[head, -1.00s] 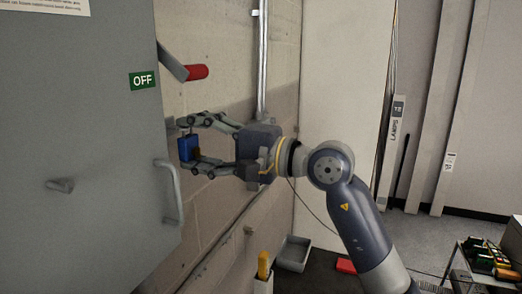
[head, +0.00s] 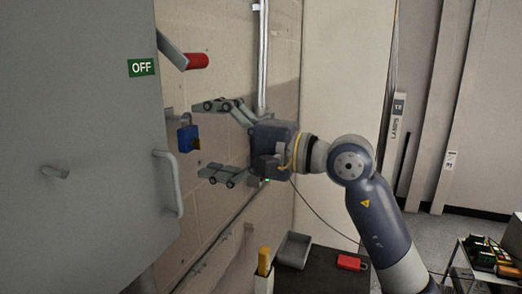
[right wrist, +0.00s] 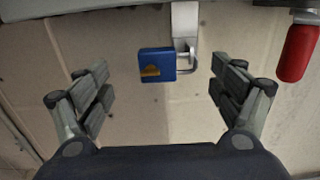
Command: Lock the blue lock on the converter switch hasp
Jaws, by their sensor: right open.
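The blue lock (head: 187,138) hangs by the grey switch box, below the red-handled lever. In the right wrist view the blue lock (right wrist: 157,65) has its shackle at the right, by the pale metal hasp (right wrist: 185,25). The shackle appears to pass through the hasp; whether it is latched I cannot tell. My right gripper (head: 222,140) is open and empty, a little to the right of the lock and apart from it. In the right wrist view its fingers (right wrist: 161,90) stand wide on either side of the lock. My left gripper is not in view.
The switch lever's red grip (head: 197,61) sticks out above the lock. The grey box door (head: 80,130) with an OFF label and a handle (head: 172,183) fills the left. A grey tray (head: 293,250) and a red item (head: 351,262) lie on the dark surface below.

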